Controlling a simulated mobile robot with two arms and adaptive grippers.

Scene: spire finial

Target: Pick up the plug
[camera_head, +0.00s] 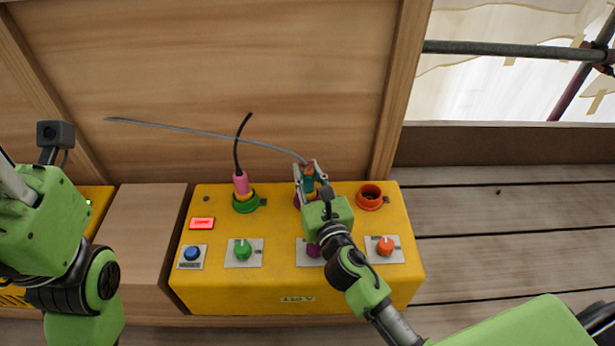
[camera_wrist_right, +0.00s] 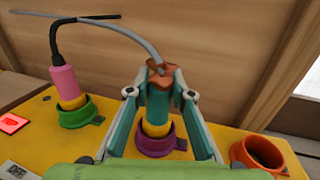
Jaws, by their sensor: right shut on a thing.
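A teal plug (camera_wrist_right: 157,105) with a brown-orange top, a yellow lower band and a grey cable stands upright at the purple socket (camera_wrist_right: 157,143). Its lower end is inside or just over the ring; I cannot tell how deep. My right gripper (camera_head: 310,173) is shut on this plug, with one finger on each side in the right wrist view. A pink plug (camera_head: 241,184) with a black cable stands in the green socket (camera_head: 246,204), left of the gripper. Of my left arm only links show at the left edge; its fingers are out of view.
The yellow box (camera_head: 230,292) carries an empty orange socket (camera_head: 370,196) at right, a lit red light (camera_head: 202,223), a blue button (camera_head: 191,253) and green and orange knobs. A wooden wall (camera_head: 200,60) rises behind. Bare planks (camera_head: 500,225) lie to the right.

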